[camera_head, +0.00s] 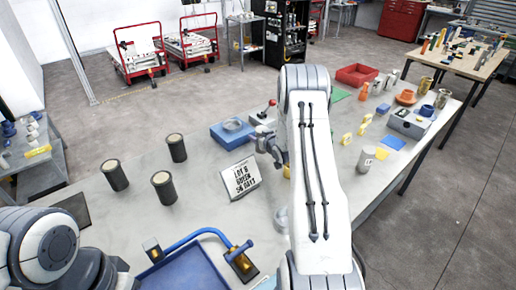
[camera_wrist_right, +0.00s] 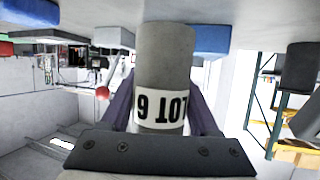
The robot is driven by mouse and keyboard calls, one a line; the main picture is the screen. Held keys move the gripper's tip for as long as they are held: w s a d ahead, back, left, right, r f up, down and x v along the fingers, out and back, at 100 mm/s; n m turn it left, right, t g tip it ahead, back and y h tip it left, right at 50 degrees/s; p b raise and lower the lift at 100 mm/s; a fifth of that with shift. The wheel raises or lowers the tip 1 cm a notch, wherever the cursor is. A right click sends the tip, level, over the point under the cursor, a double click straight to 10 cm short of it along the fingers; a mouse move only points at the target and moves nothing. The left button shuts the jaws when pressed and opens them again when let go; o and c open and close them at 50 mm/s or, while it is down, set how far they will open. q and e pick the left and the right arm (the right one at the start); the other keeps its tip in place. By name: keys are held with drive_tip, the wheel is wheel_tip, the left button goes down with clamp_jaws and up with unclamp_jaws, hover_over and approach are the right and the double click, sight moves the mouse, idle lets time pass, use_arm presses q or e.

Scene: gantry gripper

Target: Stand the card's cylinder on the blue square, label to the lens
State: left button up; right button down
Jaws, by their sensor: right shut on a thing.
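My right gripper (camera_wrist_right: 163,112) is shut on a grey cylinder (camera_wrist_right: 163,55) with a white label. In the wrist view, which hangs upside down, the label faces the camera and seems to read LOT 9. The cylinder's far end is close to the table top; I cannot tell whether it touches. In the head view my right arm hides most of this. The white card (camera_head: 240,181) stands tilted on the table, its lettering too small to read surely. The blue square (camera_head: 391,142) lies flat and bare at the right. My left gripper is out of view.
Three dark cylinders (camera_head: 163,187) stand at the left. A blue box (camera_head: 232,133) and a red-knobbed joystick (camera_head: 271,104) are behind the card. A grey cylinder (camera_head: 365,160), yellow pieces (camera_head: 346,138) and a grey box (camera_head: 408,124) are near the blue square. A blue tray (camera_head: 185,270) is in front.

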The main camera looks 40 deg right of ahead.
drive_tip(key=shift+f+p, duration=0.5)
drive_tip(key=shift+f, duration=1.65)
drive_tip(key=shift+f, duration=0.15)
drive_tip(key=shift+c, duration=2.1)
unclamp_jaws()
drive_tip(key=shift+f, duration=0.1)
